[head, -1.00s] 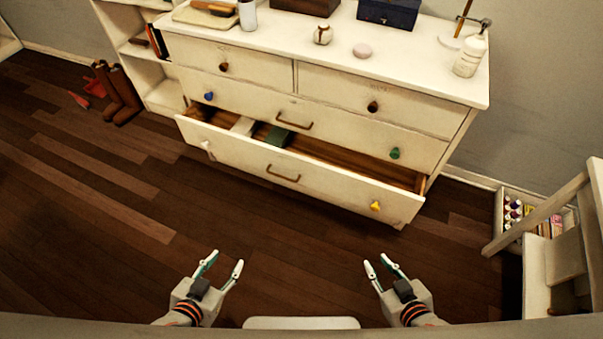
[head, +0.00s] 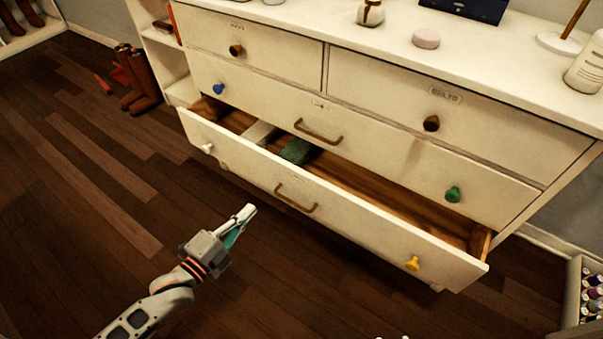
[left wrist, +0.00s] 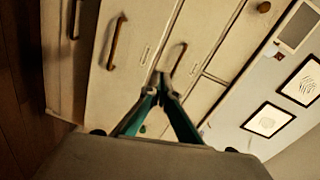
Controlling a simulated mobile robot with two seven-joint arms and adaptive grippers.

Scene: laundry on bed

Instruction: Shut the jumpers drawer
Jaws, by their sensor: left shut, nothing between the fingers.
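The open bottom drawer (head: 330,205) of the white dresser is pulled out, with a bar handle (head: 296,198) in the middle of its front, a white knob at left and a yellow knob (head: 412,263) at right. Its label is too small to read. A grey-white item (head: 262,133) and a green folded item (head: 297,151) lie inside. My left gripper (head: 248,210) is shut and empty, in front of the drawer front, left of its handle and apart from it. In the left wrist view the shut fingers (left wrist: 160,80) point toward the dresser. Only pale tips, probably my right gripper's, show at the bottom edge.
The drawer above (head: 350,135) and the two top drawers are closed. Brown boots (head: 140,80) stand on the floor at the left. A crate of bottles (head: 590,300) is at the right edge. The floor before the dresser is clear.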

